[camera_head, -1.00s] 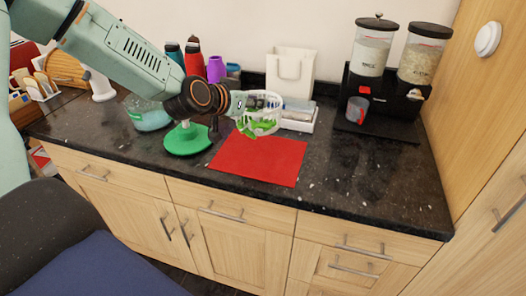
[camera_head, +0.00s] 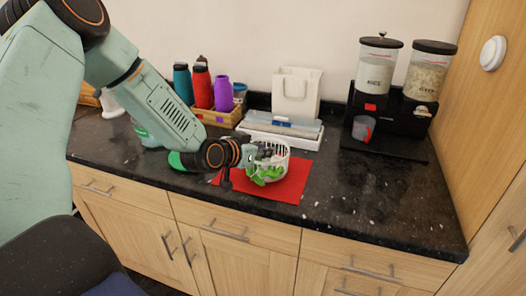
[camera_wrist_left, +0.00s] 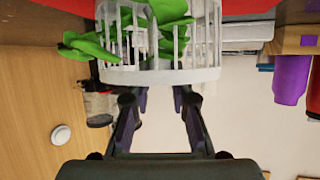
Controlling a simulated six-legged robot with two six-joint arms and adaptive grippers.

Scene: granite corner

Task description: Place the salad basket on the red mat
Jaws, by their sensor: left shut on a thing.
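The salad basket (camera_head: 274,163) is a white slatted basket with green leaves in it. It is over the red mat (camera_head: 293,188), within its outline; I cannot tell whether its base touches the mat. My left gripper (camera_head: 250,156) is shut on the basket's rim from the left side. In the left wrist view the basket (camera_wrist_left: 160,75) looks upside down, with its rim at the fingertips (camera_wrist_left: 160,92) and leaves sticking out. My left gripper and wrist hide the mat's left part. My right gripper is not in view.
Behind the mat stand a white tray with boxes (camera_head: 285,130), a white bag-like holder (camera_head: 297,92) and a wooden crate of bottles (camera_head: 219,115). Dispensers (camera_head: 395,95) stand at the back right. The counter to the right of the mat (camera_head: 370,190) is clear.

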